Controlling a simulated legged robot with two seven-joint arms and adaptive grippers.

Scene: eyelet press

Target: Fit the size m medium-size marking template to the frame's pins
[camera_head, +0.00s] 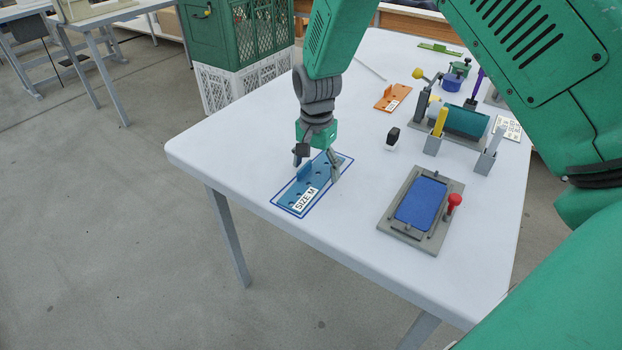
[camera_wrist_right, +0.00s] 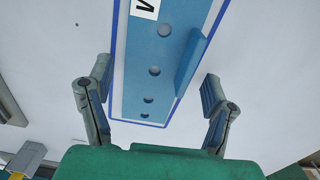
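The blue size M template (camera_head: 317,187) lies flat on the table inside a blue outline. It has a row of holes, a white SIZE M label and an upright tab (camera_head: 305,172). My right gripper (camera_head: 318,168) is open above the template, with its fingers spread to either side. In the right wrist view the template (camera_wrist_right: 152,90) shows between the two open fingers (camera_wrist_right: 155,112), and its tab (camera_wrist_right: 190,62) stands ahead of them, untouched. The grey frame (camera_head: 396,232) with a blue pad (camera_head: 421,204) and a red knob (camera_head: 454,201) sits to the right. My left gripper is not in view.
An orange template (camera_head: 391,97) and a green one (camera_head: 440,48) lie farther back. A small black-and-white object (camera_head: 392,138) and a press-like device (camera_head: 466,121) with grey holders stand behind the frame. The table (camera_head: 350,235) is clear between template and frame.

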